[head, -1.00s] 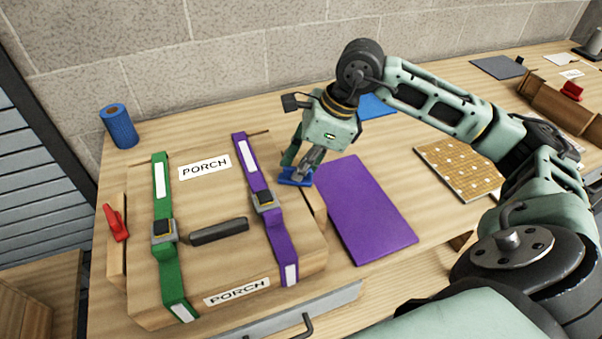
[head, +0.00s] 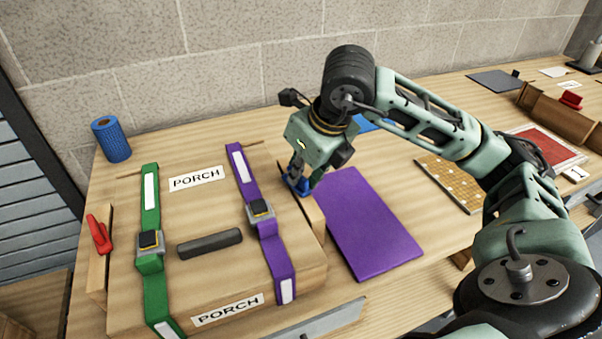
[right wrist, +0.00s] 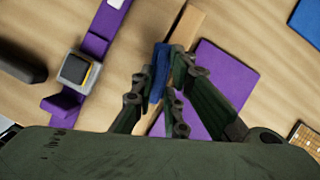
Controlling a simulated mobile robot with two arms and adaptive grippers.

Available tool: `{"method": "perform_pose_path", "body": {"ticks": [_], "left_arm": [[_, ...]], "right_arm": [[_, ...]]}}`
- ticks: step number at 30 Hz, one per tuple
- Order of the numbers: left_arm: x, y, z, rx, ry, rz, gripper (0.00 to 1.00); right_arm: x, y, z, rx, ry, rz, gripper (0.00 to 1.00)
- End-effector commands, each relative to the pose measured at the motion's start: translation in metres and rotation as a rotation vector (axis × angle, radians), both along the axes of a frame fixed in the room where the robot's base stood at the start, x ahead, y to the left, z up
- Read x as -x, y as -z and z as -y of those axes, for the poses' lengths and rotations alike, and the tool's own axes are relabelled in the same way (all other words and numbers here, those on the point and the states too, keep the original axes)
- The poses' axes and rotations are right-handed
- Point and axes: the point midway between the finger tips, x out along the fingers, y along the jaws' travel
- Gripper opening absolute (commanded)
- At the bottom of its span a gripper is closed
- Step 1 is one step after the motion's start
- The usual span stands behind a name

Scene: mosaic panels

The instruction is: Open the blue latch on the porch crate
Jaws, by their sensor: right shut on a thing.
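The porch crate (head: 205,215) is a wooden box with PORCH labels, a green strap (head: 151,215) and a purple strap (head: 244,169), both with dark buckles. The blue latch (head: 297,186) is at the crate's right side, partly hidden by my right gripper (head: 297,176). In the right wrist view the latch (right wrist: 159,72) lies between the gripper's fingers (right wrist: 158,90), over a wooden side strip. The gripper is shut on it. A red latch (head: 99,234) is on the crate's left side. My left gripper is not in view.
A purple panel (head: 372,235) lies right of the crate. A blue roll (head: 111,139) stands at the back left. A dotted orange panel (head: 447,180) and a red panel (head: 545,147) lie further right. A block wall (head: 180,60) bounds the back.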

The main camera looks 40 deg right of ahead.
Motion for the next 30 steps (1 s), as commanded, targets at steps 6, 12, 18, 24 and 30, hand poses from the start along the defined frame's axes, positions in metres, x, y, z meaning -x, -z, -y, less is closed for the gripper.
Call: {"method": "perform_pose_path", "body": {"ticks": [6, 12, 18, 24, 30], "left_arm": [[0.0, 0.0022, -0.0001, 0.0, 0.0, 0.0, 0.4], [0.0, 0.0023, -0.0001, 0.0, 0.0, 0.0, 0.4], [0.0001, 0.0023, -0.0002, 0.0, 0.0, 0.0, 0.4], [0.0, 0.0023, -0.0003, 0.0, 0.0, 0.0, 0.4], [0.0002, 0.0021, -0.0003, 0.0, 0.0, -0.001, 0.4]], "right_arm": [[0.0021, 0.0035, -0.005, -0.01, 0.031, -0.01, 0.0], [0.0018, 0.0032, -0.005, -0.011, 0.038, -0.009, 0.0], [0.0016, 0.003, -0.0051, -0.012, 0.038, -0.008, 0.0], [0.0014, 0.0027, -0.0043, -0.011, 0.038, -0.007, 0.28], [0.0006, 0.0014, -0.0024, -0.007, 0.042, -0.004, 0.28]]}}
